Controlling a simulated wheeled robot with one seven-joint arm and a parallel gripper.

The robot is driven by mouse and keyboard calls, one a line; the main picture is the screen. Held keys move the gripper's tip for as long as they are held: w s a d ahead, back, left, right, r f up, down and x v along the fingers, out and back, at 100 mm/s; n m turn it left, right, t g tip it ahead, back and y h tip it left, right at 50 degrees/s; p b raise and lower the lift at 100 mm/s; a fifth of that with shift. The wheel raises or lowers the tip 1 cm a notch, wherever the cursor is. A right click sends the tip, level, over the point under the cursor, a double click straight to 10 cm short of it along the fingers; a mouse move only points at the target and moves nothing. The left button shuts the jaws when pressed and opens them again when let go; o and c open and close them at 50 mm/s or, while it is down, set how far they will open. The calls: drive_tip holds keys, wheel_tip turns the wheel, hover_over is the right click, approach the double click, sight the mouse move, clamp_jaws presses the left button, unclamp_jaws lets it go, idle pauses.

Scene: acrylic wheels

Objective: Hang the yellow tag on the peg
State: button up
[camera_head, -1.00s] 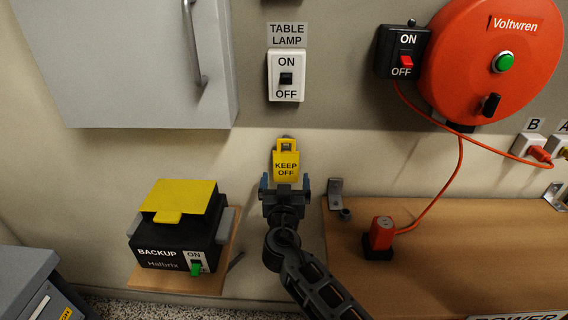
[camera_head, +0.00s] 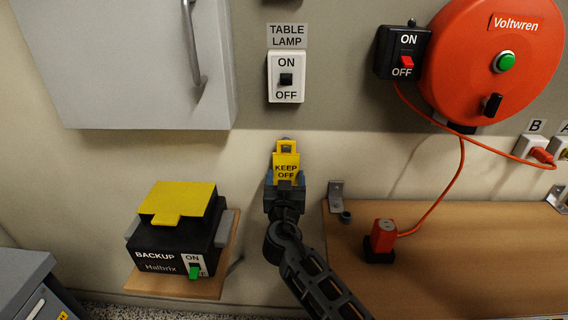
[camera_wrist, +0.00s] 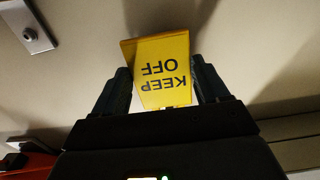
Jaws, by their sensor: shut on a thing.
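The yellow tag (camera_head: 286,160), marked KEEP OFF, is in front of the wall below the table lamp switch. It has a hole near its top. A small grey piece (camera_head: 286,138), perhaps the peg, shows at the tag's top edge; I cannot tell whether it passes through the hole. My gripper (camera_head: 285,182) is shut on the tag's lower part, hiding its bottom edge. In the wrist view the tag (camera_wrist: 163,70) appears upside down and slightly tilted between the two dark fingers of my gripper (camera_wrist: 163,88).
The table lamp switch (camera_head: 286,78) is above the tag. A black backup box (camera_head: 172,238) with a yellow top stands at lower left. At right are a wooden bench (camera_head: 450,255), a metal bracket (camera_head: 336,193), a red plug (camera_head: 383,236) and a red cable reel (camera_head: 470,80).

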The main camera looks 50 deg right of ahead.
sight(286, 169)
drive_tip(key=shift+c, duration=1.2)
drive_tip(key=shift+r, duration=0.2)
drive_tip(key=shift+r, duration=0.45)
drive_tip(key=shift+b+v, duration=0.65)
drive_tip(key=shift+v, duration=1.1)
drive_tip(key=shift+b+v, duration=0.9)
drive_tip(key=shift+v, duration=0.9)
